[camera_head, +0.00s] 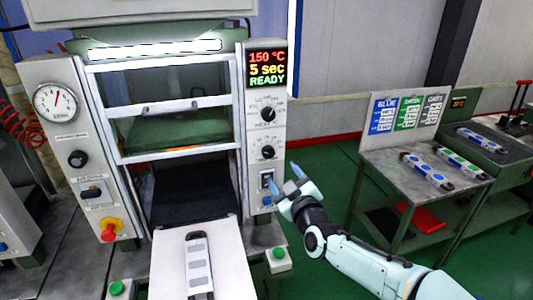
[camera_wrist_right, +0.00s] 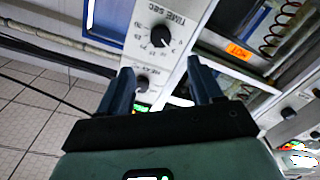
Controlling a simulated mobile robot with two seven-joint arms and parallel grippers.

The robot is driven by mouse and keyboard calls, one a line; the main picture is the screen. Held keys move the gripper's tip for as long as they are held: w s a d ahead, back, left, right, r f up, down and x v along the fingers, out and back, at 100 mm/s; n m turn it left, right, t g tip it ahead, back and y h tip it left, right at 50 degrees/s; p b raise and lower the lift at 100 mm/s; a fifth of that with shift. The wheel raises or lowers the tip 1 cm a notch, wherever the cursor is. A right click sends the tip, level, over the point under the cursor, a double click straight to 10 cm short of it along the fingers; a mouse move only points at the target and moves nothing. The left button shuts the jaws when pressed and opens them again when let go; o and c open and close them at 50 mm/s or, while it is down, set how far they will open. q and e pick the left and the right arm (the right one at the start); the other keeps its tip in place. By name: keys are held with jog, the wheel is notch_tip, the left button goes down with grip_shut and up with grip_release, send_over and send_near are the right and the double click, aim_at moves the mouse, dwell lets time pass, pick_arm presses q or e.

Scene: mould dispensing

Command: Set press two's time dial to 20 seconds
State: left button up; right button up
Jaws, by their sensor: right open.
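The press (camera_head: 263,215) has a display (camera_head: 267,69) reading 150 °C, 5 sec, READY. Its right panel carries an upper dial (camera_head: 268,114) and a lower dial (camera_head: 268,152), both black knobs with white pointers; I cannot read their labels there. In the right wrist view a time dial (camera_wrist_right: 161,37) marked TIME SEC lies just beyond my fingertips. Another knob (camera_wrist_right: 142,83) shows between the fingers. My right gripper (camera_head: 284,177) is open and empty, beside the panel's switch, below the lower dial. In the right wrist view my right gripper (camera_wrist_right: 160,66) touches neither knob visibly. My left gripper is out of view.
A white tray (camera_head: 222,270) with a grey mould (camera_head: 198,263) stands out before the press. Green buttons (camera_head: 278,254) flank it. A pressure gauge (camera_head: 56,102) and red knob (camera_head: 110,229) are on the left panel. A side table (camera_head: 385,158) with moulds stands right; green floor lies between.

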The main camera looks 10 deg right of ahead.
aim_at(269, 153)
jog(key=w+p, duration=0.1)
jog(key=w, duration=0.2)
jog(key=w+p, duration=0.1)
jog(key=w, duration=0.3)
jog(key=w+p, duration=0.1)
jog(key=w, duration=0.3)
jog(key=shift+a, duration=0.4)
jog(key=shift+w+f, duration=0.1)
jog(key=shift+w, duration=0.35)
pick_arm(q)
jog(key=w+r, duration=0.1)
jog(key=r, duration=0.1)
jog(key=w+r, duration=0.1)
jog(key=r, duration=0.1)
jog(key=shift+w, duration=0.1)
pick_arm(e)
jog(key=shift+s, duration=0.1)
jog(key=c, duration=1.1)
